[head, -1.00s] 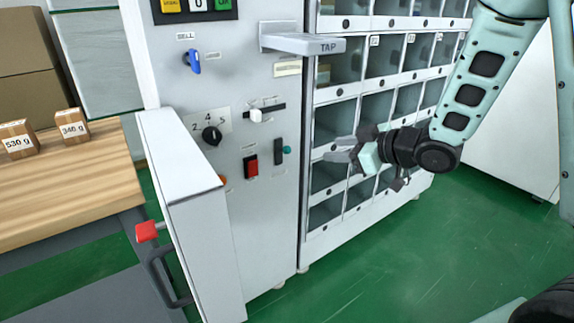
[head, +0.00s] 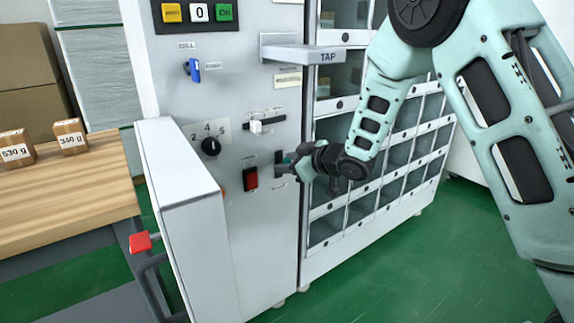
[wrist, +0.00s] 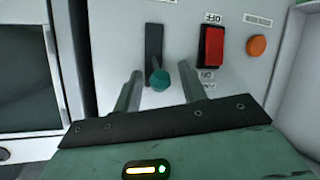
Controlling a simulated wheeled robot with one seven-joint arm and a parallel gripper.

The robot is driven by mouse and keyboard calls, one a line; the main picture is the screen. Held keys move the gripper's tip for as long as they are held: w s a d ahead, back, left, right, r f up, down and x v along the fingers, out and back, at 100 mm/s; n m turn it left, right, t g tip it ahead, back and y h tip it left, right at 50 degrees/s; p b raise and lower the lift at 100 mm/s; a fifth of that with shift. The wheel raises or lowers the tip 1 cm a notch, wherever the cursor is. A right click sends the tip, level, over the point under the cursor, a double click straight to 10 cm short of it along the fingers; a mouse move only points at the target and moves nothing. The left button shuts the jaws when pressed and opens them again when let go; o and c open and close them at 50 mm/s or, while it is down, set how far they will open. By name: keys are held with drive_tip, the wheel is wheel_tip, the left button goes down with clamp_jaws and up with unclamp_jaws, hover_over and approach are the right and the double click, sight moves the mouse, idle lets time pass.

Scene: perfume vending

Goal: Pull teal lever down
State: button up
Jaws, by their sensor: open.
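The teal lever shows in the wrist view as a round teal knob (wrist: 160,79) at the lower part of a dark vertical slot (wrist: 154,42) on the grey machine panel. My gripper (wrist: 157,82) is open, with one finger on each side of the knob. I cannot tell whether either finger touches it.
A red rocker switch (wrist: 211,47) and an orange button (wrist: 257,46) are close beside the slot. A TAP shelf (head: 305,53) juts out above. A bank of compartments (head: 330,222) stands to the right, and a white cabinet box (head: 180,165) juts out at left.

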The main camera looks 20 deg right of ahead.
drive_tip(key=shift+w+a+f, duration=0.15)
drive_tip(key=shift+w+a, duration=0.05)
drive_tip(key=shift+w, duration=0.1)
clamp_jaws()
drive_tip(key=shift+f+b, duration=0.15)
drive_tip(key=shift+b, duration=0.2)
